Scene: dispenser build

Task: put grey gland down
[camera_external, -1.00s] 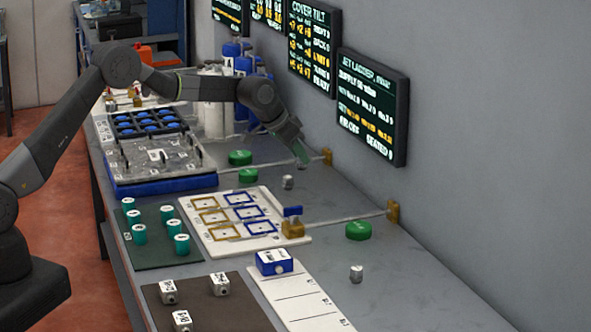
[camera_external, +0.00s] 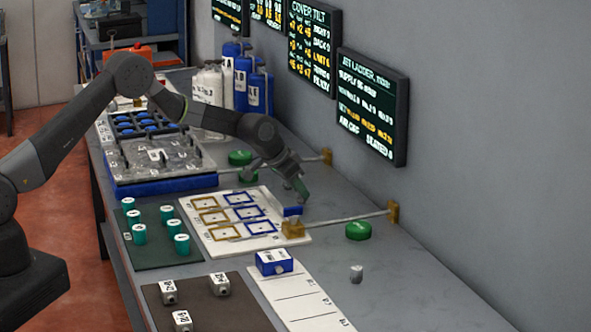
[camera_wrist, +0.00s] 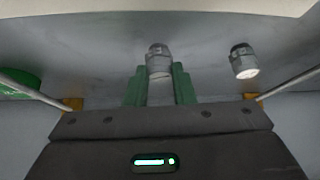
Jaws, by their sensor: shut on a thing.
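My gripper (camera_external: 302,192) has green fingers and is low over the grey bench, right of the white plate with outlined squares. In the wrist view the fingers (camera_wrist: 160,72) are shut on a grey gland (camera_wrist: 159,54), a short ribbed cylinder. Whether the held gland touches the bench I cannot tell. Another small grey gland (camera_external: 356,273) stands alone on the bench near the front right.
The white plate (camera_external: 238,238) has a brass block (camera_external: 293,229) at its right edge, with a rod running to a wall bracket (camera_external: 393,212). A green disc (camera_external: 358,230) lies near that bracket.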

